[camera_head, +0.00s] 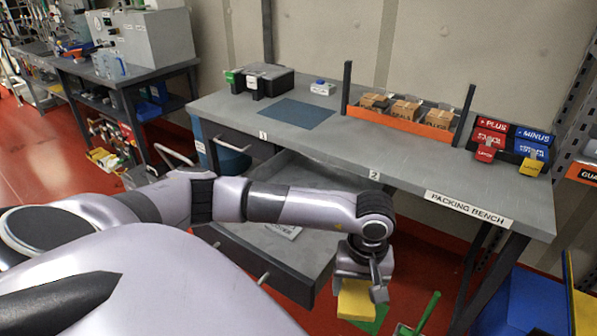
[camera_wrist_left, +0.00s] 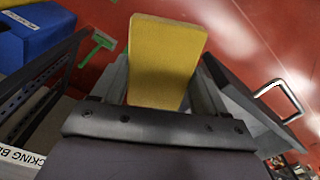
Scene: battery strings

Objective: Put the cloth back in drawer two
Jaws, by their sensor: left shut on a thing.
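My left gripper (camera_head: 362,284) is shut on a yellow cloth (camera_head: 357,301), which looks like a flat, stiff block. The cloth (camera_wrist_left: 166,58) stands out between the two fingers in the left wrist view. The gripper is in front of the bench, to the right of an open drawer (camera_head: 318,262) and outside it. This drawer is pulled out from under the bench beside label 2 (camera_head: 374,175); its handle (camera_wrist_left: 278,98) shows at the right in the wrist view. My arm crosses above the drawer and hides part of its inside. My right gripper is not in view.
Drawer one (camera_head: 240,142), under label 1, is shut. The packing bench (camera_head: 330,150) carries a black case (camera_head: 265,80), a blue mat (camera_head: 297,114) and an orange tray (camera_head: 400,126) of boxes. A green-handled tool (camera_head: 428,312) is near the gripper, low at the right.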

